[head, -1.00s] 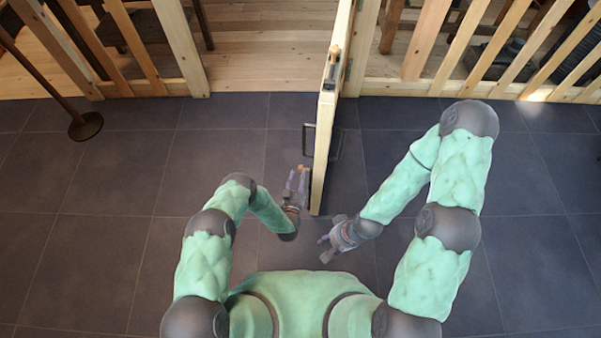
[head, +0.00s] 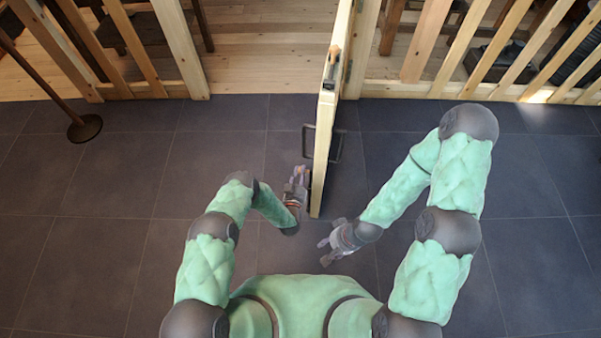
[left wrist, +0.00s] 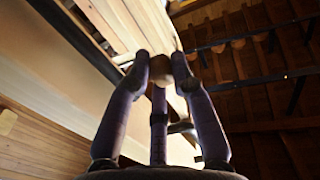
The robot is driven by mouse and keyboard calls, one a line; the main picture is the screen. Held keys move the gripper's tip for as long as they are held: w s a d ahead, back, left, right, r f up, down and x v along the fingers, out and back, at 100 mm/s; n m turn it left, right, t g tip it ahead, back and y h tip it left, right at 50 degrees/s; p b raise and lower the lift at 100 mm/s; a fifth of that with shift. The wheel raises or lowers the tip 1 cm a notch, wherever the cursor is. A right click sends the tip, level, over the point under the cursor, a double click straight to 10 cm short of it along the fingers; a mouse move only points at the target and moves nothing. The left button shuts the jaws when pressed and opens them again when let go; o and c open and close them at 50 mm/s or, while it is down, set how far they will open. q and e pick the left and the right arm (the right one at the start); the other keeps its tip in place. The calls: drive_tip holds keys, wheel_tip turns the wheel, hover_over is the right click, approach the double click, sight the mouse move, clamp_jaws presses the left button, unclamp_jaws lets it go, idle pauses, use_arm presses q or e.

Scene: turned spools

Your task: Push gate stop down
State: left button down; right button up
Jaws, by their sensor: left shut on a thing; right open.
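The open wooden gate (head: 325,130) stands edge-on in the middle of the head view, with a dark pull handle on each face. My left gripper (head: 298,174) is at the gate's left face, near its free end. In the left wrist view its fingers (left wrist: 160,66) are closed around a small round wooden knob (left wrist: 159,70), apparently the gate stop's. The fingers hide most of the knob and whatever lies below it. My right gripper (head: 327,248) is open and empty, below and right of the gate's free end.
A slatted wooden fence (head: 480,45) runs right of the gateway, with another fence (head: 120,50) to its left. A post with a round dark base (head: 85,128) stands at the far left.

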use_arm(q)
drive_tip(key=shift+f, duration=1.7)
drive_tip(key=c, duration=1.1)
unclamp_jaws()
drive_tip(key=s+a, duration=0.2)
drive_tip(key=s, duration=0.9)
drive_tip(key=shift+s, duration=0.4)
drive_tip(key=shift+a, duration=0.1)
